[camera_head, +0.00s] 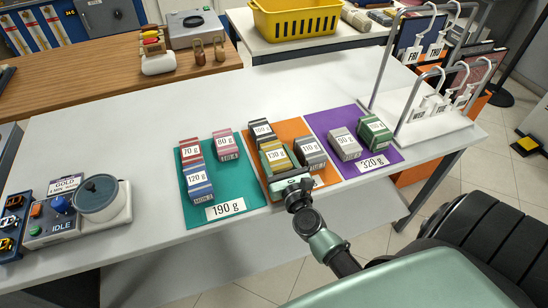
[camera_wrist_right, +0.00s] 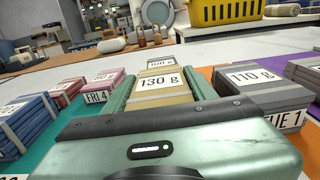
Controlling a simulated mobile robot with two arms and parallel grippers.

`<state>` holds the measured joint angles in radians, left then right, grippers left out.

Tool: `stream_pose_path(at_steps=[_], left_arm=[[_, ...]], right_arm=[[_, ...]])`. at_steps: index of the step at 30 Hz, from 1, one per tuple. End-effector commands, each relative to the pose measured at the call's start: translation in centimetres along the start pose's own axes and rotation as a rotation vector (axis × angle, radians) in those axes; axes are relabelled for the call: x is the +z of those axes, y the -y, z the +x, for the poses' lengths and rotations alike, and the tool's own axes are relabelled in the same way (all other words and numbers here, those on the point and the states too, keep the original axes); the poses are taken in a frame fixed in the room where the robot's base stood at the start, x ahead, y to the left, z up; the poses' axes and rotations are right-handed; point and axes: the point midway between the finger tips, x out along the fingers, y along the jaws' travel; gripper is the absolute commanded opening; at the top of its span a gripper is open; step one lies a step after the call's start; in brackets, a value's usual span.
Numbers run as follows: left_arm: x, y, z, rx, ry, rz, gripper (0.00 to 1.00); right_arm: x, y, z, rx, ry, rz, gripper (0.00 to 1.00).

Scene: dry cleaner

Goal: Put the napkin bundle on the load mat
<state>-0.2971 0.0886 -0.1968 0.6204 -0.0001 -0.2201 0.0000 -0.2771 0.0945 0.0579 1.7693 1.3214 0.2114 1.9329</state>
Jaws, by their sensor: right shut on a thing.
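A yellow napkin bundle labelled 130 g (camera_head: 277,156) is over the orange mat (camera_head: 292,125). My right gripper (camera_head: 284,168) is shut on it, with a green finger on each side. In the right wrist view the same bundle (camera_wrist_right: 160,86) sits between the fingers; I cannot tell whether it touches the mat. A grey bundle (camera_head: 261,131) is just behind it and a grey 110 g bundle (camera_head: 311,152) is to its right. The teal mat (camera_head: 225,191) shows 190 g; the purple mat (camera_head: 384,157) shows 320 g. My left gripper is not in view.
The teal mat bears red 70 g (camera_head: 190,151), pink 80 g (camera_head: 226,146) and blue 120 g (camera_head: 198,181) bundles. The purple mat bears a 90 g bundle (camera_head: 345,144) and a green bundle (camera_head: 375,132). A white rack (camera_head: 437,125) stands right; a scale-like device (camera_head: 98,198) stands left.

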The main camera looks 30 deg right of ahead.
Motion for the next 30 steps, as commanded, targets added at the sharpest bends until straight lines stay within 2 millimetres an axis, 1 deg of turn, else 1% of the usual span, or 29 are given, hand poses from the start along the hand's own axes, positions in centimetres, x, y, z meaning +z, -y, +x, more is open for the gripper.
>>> stream_pose_path(at_steps=[4,5,6,7,16,19,21,23,30], left_arm=[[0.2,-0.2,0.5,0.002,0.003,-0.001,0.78],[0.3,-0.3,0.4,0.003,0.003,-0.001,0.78],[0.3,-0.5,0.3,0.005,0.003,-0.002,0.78],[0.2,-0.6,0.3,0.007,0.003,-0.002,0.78],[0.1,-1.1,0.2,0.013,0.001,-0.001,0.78],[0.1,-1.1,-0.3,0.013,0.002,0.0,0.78],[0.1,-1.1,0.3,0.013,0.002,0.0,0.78],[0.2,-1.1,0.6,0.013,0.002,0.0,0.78],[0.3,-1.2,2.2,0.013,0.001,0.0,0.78]], right_arm=[[-0.4,0.0,0.0,0.0,0.0,0.001,0.11],[-0.4,0.0,0.0,0.0,0.0,0.001,0.59],[-0.3,0.0,0.0,0.0,0.0,0.001,0.7],[-0.3,0.0,0.0,0.0,-0.001,0.001,0.78],[-0.3,0.0,0.0,0.0,-0.001,0.001,0.78],[0.3,0.0,0.0,0.0,0.0,0.0,0.78],[-0.3,0.0,-0.9,0.001,-0.003,0.0,0.78],[-0.3,0.0,-1.9,0.001,-0.003,0.0,0.78],[-0.6,-0.1,-7.3,0.001,-0.004,0.0,0.78]])
